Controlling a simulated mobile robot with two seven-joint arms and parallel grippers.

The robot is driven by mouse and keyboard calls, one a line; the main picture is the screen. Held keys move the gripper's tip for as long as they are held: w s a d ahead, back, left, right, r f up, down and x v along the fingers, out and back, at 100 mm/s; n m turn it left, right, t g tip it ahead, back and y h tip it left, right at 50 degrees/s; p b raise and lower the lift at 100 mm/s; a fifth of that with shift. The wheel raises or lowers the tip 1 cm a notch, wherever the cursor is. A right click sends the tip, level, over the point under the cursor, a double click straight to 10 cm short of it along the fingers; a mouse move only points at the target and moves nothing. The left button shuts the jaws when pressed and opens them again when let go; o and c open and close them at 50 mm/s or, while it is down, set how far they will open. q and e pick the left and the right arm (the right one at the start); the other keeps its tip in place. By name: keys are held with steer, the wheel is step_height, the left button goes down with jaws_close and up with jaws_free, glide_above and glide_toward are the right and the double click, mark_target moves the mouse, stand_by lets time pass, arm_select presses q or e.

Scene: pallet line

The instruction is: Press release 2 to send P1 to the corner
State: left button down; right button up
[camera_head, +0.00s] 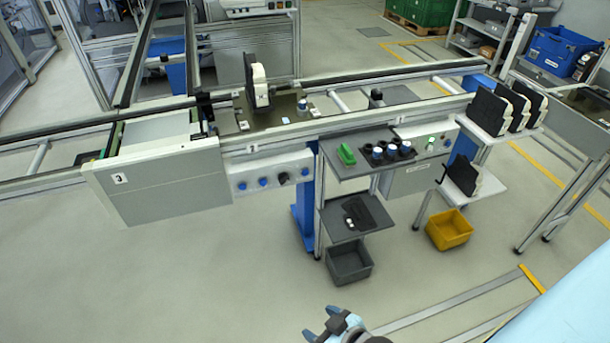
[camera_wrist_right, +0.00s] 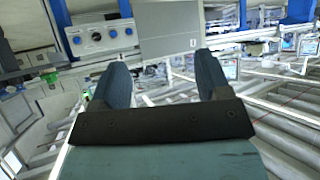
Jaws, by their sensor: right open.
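A pallet plate (camera_head: 238,127) sits on the conveyor near the middle of the head view, carrying an upright black and white part (camera_head: 257,82). I cannot read a name on it. Below the rail is a grey panel (camera_head: 270,163) with a row of blue buttons and a dark knob. A second panel (camera_head: 410,180), farther right, has a green-lit button (camera_head: 430,143). I cannot read which one is release 2. My right gripper (camera_head: 320,322) is open and empty at the bottom of the head view, well apart from both panels. Its spread fingers show in the right wrist view (camera_wrist_right: 162,66). My left gripper is out of view.
A grey cover (camera_head: 160,180) marked 3 stands left of the button panel. Small shelves (camera_head: 345,160) hold a green item and dark cups. A grey bin (camera_head: 348,263) and yellow bin (camera_head: 449,230) are on the floor. The floor in front is clear.

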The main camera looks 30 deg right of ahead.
steer(key=shift+c, duration=0.4)
jaws_close()
stand_by(1.4)
